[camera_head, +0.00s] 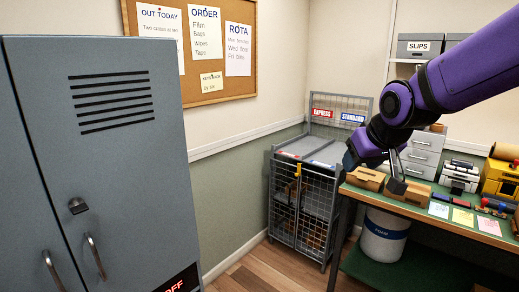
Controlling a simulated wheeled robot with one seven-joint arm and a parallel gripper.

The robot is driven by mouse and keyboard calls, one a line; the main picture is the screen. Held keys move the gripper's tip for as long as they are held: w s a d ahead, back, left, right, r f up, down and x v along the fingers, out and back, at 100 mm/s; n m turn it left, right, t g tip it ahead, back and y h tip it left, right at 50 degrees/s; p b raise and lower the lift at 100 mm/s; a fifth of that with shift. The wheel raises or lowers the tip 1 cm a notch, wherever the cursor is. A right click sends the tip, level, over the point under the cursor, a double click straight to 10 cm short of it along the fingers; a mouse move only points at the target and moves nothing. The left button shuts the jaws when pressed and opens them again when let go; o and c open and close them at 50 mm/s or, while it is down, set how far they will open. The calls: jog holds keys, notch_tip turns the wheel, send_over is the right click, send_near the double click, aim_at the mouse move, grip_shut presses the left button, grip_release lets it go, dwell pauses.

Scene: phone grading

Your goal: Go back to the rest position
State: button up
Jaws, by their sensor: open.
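My gripper (389,182) is at the end of my purple arm, which reaches in from the upper right. It is pointed down over the left end of the green-topped bench (455,223), above and close to small brown cardboard boxes (366,178). The jaws look apart with nothing visible between them. Whether the fingertips touch a box cannot be told from this view.
A grey locker (115,180) fills the left. A wire cage trolley (300,200) with EXPRESS and STANDARD signs stands left of the bench. A white foam drum (383,238) sits below the bench. Wooden floor (262,272) shows between locker and trolley.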

jog(key=s+d+r+m+g, duration=0.1)
jog(key=s+d, duration=0.3)
jog(key=s, duration=0.7)
jog(key=s+d+r+m+h, duration=0.1)
jog(key=s+d, duration=0.3)
jog(key=s, duration=0.8)
jog(key=shift+r+m+g, duration=0.3)
jog(key=shift+r+g, duration=0.1)
jog(key=shift+d, duration=0.1)
